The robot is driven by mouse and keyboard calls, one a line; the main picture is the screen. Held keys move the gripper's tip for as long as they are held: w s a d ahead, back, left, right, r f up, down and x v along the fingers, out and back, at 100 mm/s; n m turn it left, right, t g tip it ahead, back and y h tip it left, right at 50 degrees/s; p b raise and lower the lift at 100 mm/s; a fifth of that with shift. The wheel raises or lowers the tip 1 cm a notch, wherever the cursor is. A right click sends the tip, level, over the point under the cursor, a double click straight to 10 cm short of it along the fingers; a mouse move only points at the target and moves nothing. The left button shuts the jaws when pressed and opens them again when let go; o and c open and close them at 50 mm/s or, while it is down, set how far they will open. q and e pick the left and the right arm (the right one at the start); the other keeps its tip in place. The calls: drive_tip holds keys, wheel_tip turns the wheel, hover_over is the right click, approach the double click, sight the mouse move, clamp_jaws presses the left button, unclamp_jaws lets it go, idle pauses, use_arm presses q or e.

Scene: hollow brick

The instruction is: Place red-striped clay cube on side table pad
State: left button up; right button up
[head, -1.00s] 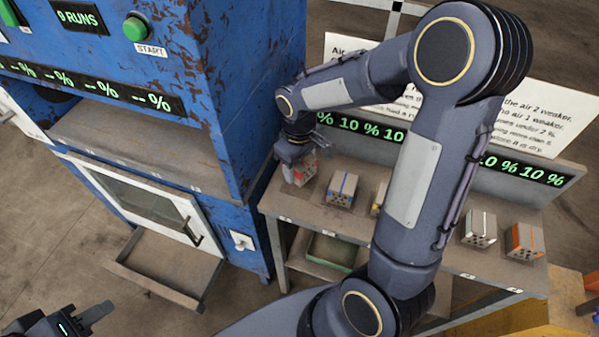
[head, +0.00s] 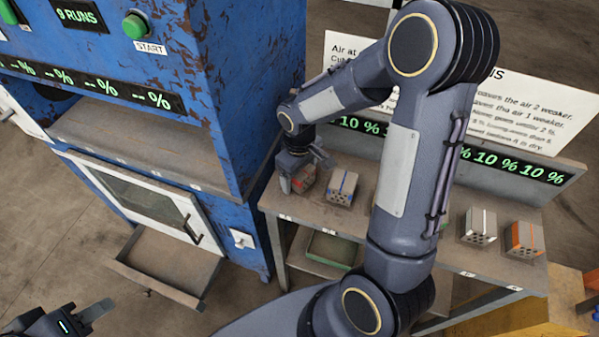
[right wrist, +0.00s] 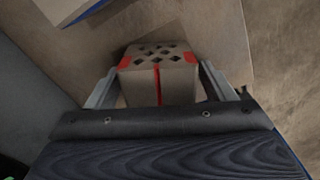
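In the right wrist view the cube (right wrist: 157,78) shows a red stripe and several holes. My right gripper (head: 304,169) is open around it, one finger on each side, with the fingers spread apart in the head view.
A blue-striped cube (head: 341,187) stands just right of the red-striped one. A white-striped cube (head: 479,226) and an orange cube (head: 525,239) stand farther right. My right arm hides the table's middle. The blue machine (head: 235,110) stands close on the left, with an open tray (head: 170,265) below.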

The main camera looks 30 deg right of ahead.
drive_tip(key=shift+r, duration=0.3)
wheel_tip(320, 180, up, 11)
drive_tip(key=shift+r, duration=0.1)
drive_tip(key=s+a+r+m+t+y, duration=0.2)
drive_tip(key=s, duration=0.6)
drive_tip(key=s+a+r+m+t+y, duration=0.1)
drive_tip(key=s+a+m+t, duration=0.1)
drive_tip(key=s, duration=0.7)
drive_tip(key=shift+r+m+t+y, duration=0.4)
drive_tip(key=shift+m+t, duration=0.3)
drive_tip(key=shift+t, duration=0.1)
